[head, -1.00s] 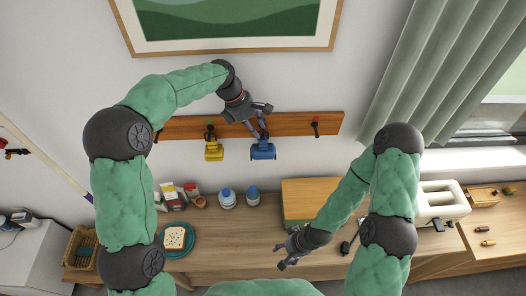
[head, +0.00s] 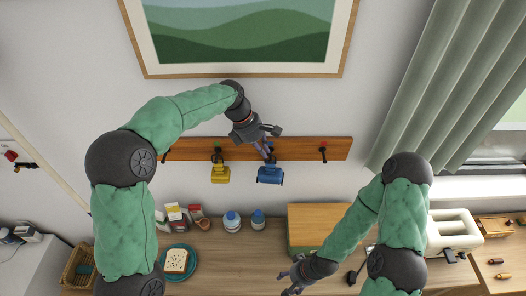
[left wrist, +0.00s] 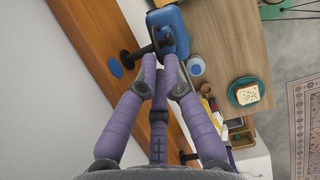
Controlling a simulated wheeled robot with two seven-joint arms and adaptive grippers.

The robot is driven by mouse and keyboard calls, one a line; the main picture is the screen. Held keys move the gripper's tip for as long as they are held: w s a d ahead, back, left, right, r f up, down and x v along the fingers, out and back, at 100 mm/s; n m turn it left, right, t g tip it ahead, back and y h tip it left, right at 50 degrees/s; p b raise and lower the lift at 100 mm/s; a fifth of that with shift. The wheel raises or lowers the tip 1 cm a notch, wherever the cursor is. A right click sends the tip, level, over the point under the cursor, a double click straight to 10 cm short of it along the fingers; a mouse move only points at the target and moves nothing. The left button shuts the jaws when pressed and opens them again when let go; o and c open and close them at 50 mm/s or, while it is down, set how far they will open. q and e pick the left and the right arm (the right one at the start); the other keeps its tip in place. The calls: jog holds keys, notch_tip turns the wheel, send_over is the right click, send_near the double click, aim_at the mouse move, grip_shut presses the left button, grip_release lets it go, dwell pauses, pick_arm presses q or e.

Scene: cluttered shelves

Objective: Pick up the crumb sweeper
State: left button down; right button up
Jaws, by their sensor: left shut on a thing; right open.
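The blue crumb sweeper (head: 270,175) hangs below the wooden peg rail, with its dark handle end up at the rail. My left gripper (head: 268,152) is at the rail just above its blue body, shut on its handle. In the left wrist view the fingertips (left wrist: 160,72) meet at the dark handle, and the blue body (left wrist: 172,28) lies just beyond them. The fingers hide part of the handle and its peg. My right gripper (head: 291,284) is open and empty, low in the head view over the counter.
A yellow tool (head: 220,175) hangs on the rail (head: 300,149) to the left. A framed picture (head: 240,74) is above. Blue-capped bottles (head: 232,221), a plate with bread (head: 176,262) and a wooden box (head: 315,215) stand on the counter below. A curtain (head: 440,90) hangs at right.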

pick_arm(q)
jog(key=s+b, duration=0.3)
jog(key=s, duration=1.4)
